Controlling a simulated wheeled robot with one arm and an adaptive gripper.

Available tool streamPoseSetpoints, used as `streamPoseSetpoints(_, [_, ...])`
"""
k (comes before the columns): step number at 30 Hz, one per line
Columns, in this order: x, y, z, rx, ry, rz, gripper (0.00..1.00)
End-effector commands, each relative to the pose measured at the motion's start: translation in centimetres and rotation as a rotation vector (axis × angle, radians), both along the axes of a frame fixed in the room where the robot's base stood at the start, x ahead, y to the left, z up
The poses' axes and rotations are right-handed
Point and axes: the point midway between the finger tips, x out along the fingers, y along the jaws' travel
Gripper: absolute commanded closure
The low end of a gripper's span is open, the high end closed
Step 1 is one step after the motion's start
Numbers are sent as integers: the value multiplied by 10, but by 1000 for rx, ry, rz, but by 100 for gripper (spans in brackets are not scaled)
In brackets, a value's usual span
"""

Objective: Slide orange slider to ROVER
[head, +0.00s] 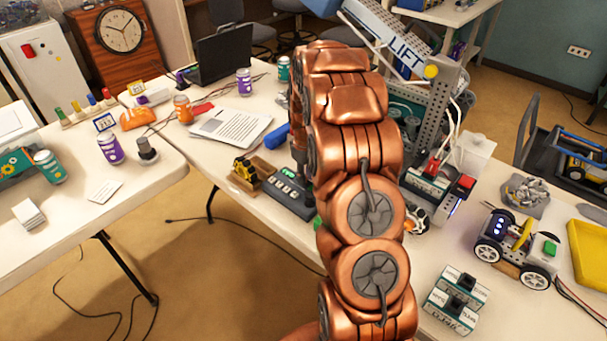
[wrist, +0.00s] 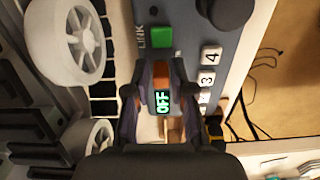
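The grey-blue control panel (wrist: 200,35) fills the upper middle of the wrist view. It carries a green square beside the word LINK and white number keys, with 3 and 4 readable. My gripper (wrist: 163,75) is over the panel, its dark fingers apart on either side of a small display (wrist: 162,102) lit OFF.
White wheels (wrist: 65,40) crowd the wrist view's left.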

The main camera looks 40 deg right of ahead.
Motion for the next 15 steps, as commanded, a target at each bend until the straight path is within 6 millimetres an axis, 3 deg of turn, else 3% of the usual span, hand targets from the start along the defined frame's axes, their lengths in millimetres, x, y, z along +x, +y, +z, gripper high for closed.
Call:
streamPoseSetpoints(5, [2,1,1,0,-3,2,56])
streamPoseSetpoints(15, [3,1,3,-1,-6,1,56])
